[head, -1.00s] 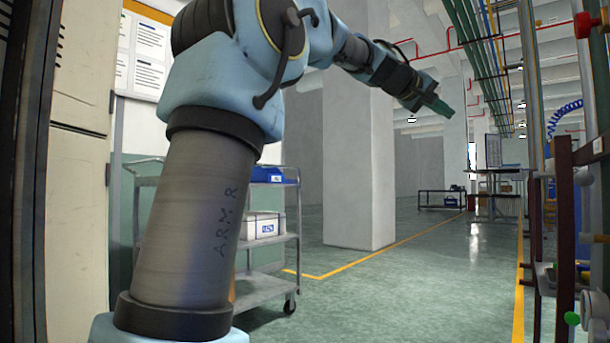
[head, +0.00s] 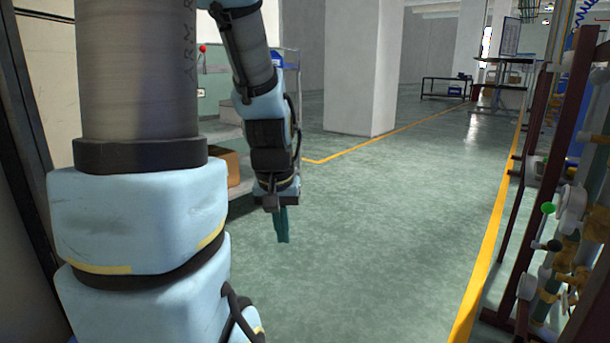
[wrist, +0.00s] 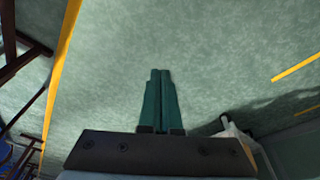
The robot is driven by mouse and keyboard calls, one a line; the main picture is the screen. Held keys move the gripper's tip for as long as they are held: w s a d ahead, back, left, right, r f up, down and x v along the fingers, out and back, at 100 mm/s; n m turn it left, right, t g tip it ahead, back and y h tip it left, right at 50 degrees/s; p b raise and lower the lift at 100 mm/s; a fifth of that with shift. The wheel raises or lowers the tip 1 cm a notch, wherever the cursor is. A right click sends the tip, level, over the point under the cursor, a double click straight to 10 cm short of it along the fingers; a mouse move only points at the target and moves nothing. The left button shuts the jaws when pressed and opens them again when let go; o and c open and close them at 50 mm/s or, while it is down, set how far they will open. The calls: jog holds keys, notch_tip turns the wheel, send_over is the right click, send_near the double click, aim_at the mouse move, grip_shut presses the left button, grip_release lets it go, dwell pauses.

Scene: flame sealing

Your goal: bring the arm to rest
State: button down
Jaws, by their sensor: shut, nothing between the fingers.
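My gripper (head: 282,226) hangs from my light-blue arm near the middle of the head view, with its green fingers pointing down over the open floor. The wrist view shows the two green fingers (wrist: 160,75) side by side, touching, with nothing between them. Beyond the fingertips there is only green floor. My arm's large links fill the left of the head view and hide what stands behind them.
A grey cart (head: 287,75) stands behind my forearm, partly hidden. A rack with pipes and valves (head: 560,240) lines the right side. A white pillar (head: 361,80) stands further back. The green floor (head: 390,220) between is clear, with yellow lines.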

jog(key=s+a+p, duration=0.2)
jog(key=s, duration=0.2)
jog(key=w+d+p+v, duration=0.1)
jog(key=w+p+v, duration=0.2)
jog(key=p+v, duration=1.4)
jog(key=w+r+p+v, duration=0.1)
jog(key=w+p+v, duration=0.3)
jog(key=p+v, duration=1.4)
jog(key=shift+w+d+r+g+p, duration=0.2)
jog(key=shift+d+r+g+p, duration=0.15)
jog(key=shift+r+p, duration=0.25)
